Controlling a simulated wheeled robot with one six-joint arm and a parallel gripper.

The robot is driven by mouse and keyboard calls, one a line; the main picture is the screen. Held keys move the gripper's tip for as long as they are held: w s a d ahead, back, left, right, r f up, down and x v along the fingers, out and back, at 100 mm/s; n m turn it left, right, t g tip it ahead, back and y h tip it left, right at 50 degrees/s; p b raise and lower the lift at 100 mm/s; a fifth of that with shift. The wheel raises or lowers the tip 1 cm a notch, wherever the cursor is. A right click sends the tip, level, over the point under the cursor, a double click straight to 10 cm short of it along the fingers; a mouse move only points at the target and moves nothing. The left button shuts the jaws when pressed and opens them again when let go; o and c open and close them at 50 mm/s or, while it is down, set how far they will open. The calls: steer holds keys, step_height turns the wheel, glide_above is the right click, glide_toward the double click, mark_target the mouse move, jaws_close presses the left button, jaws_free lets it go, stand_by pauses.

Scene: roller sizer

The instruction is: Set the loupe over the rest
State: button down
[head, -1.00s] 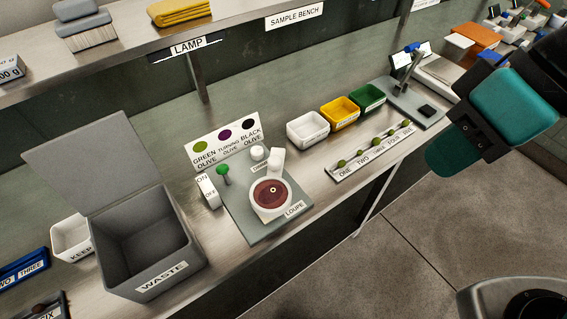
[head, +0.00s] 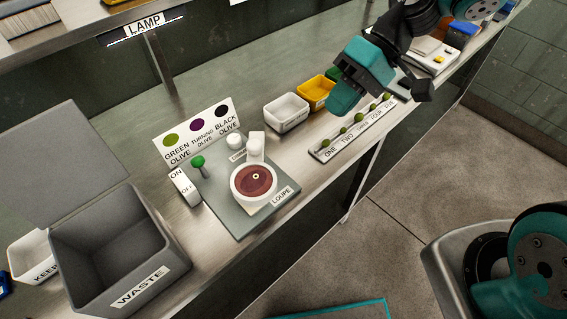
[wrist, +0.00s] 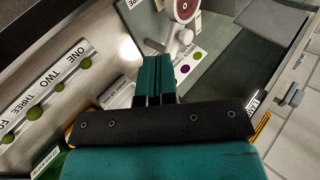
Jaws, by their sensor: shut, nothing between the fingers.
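The loupe (head: 254,181) is a round white ring with a dark red face and a small pale spot at its centre. It sits on a grey plate (head: 222,208) labelled LOUPE, with a white block (head: 256,145) at its back edge. I cannot make out a separate rest; it may be under or within the ring. In the wrist view the loupe (wrist: 185,8) shows partly at the top edge. My gripper (head: 342,100) is shut and empty, up and right of the loupe, near the coloured bins. In the wrist view its teal fingers (wrist: 154,68) are together.
A green-knobbed lever (head: 198,162), an ON/OFF switch (head: 185,186) and an olive colour sign (head: 198,132) stand around the plate. A numbered olive strip (head: 352,140) and a white bin (head: 286,113) lie to the right. The grey WASTE box (head: 165,262) stands left.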

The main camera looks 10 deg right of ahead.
step_height(320, 180, down, 2)
steer(key=w, duration=0.1)
steer(key=p, duration=0.3)
glide_toward(271, 171)
step_height(271, 171, down, 6)
steer(key=s+a, duration=0.1)
steer(key=a, duration=0.2)
steer(key=shift+s+a+y, duration=0.25)
steer(key=shift+a+y, duration=0.05)
steer(key=shift+a, duration=0.05)
steer(key=shift+s+a, duration=0.45)
steer(key=shift+a, duration=0.35)
